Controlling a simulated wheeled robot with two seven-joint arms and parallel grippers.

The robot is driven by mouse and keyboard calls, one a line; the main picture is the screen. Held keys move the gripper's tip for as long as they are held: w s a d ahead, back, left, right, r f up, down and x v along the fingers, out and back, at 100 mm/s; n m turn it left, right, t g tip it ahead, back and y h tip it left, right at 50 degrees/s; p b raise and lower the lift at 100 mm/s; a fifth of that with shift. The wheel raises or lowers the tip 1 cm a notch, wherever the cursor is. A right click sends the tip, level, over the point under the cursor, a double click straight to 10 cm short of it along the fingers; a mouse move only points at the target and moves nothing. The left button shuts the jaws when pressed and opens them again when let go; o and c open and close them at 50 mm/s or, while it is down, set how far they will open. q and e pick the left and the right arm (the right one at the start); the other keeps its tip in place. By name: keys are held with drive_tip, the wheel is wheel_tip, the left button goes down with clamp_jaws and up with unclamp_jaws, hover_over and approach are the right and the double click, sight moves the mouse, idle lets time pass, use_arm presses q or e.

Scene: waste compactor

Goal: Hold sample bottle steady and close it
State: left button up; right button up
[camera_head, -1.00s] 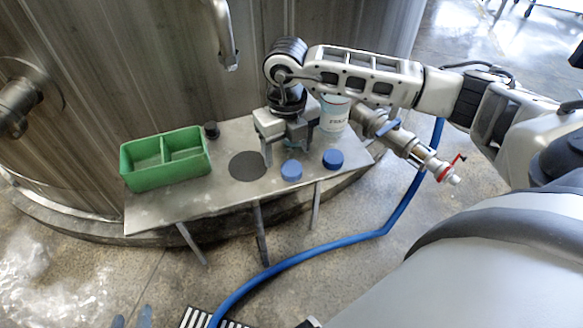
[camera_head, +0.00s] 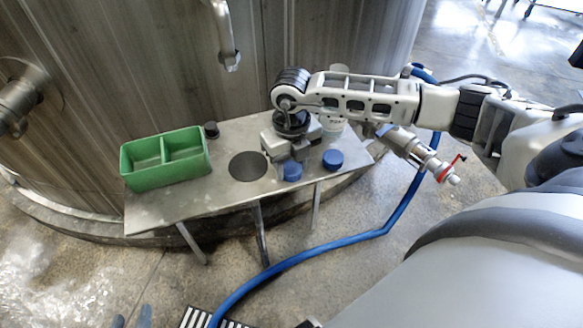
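A white bottle with printed text (camera_head: 333,127) stands at the right end of the metal table (camera_head: 222,199), mostly hidden behind my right forearm. Two blue caps lie on the table: the near cap (camera_head: 292,171) and the right cap (camera_head: 333,159). My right gripper (camera_head: 292,163) points down over the near cap, its fingers low beside it and partly covering it. Whether they touch or grip the cap cannot be told. The right cap lies free, just right of the gripper.
A green two-compartment bin (camera_head: 167,162) stands on the table's left. A small black piece (camera_head: 211,130) and a dark round patch (camera_head: 248,166) lie nearby. A metal valve (camera_head: 425,160) sticks out at right. A blue hose (camera_head: 330,243) runs across the floor.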

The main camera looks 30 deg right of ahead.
sight(291, 167)
drive_tip(key=shift+r, duration=0.15)
drive_tip(key=shift+r, duration=0.3)
wheel_tip(291, 167, up, 2)
drive_tip(key=shift+r, duration=0.1)
drive_tip(key=s+a+r, duration=0.5)
drive_tip(key=s+r, duration=0.5)
drive_tip(key=s, duration=0.3)
